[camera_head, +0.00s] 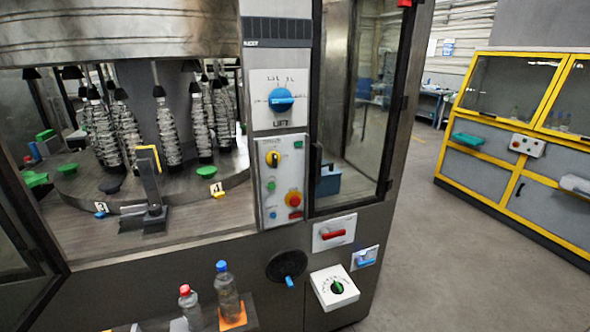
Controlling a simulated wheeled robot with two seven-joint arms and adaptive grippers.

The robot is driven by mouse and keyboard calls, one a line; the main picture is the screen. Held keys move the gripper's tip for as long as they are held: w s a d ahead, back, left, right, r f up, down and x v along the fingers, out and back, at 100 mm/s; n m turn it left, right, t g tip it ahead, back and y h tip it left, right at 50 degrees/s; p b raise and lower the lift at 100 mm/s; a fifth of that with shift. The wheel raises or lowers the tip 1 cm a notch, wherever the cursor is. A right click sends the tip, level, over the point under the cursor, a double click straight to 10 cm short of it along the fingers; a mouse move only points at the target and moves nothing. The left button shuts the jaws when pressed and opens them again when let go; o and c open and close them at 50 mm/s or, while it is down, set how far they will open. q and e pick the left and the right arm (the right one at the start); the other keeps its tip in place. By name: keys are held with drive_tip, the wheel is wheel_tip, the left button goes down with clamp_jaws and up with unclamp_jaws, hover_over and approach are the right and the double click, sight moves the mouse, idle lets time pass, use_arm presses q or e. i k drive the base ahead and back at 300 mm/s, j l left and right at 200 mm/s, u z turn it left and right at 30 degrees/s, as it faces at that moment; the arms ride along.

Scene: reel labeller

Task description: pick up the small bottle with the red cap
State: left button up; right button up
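The small bottle with the red cap (189,307) stands upright at the bottom of the head view, on a dark ledge in front of the machine. It is clear, and its lower part is close to the picture's bottom edge. A taller clear bottle with a blue cap (227,291) stands just to its right on an orange square (233,317). The two bottles are close together. Neither of my grippers shows in this view.
The machine's front panel (283,180) with knobs and buttons rises behind and right of the bottles. A black handwheel with a blue handle (287,267) and a white box with a green knob (334,287) stick out to the right. Open floor (440,270) lies farther right.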

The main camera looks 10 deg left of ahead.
sight(194, 315)
drive_tip(key=u, duration=1.45)
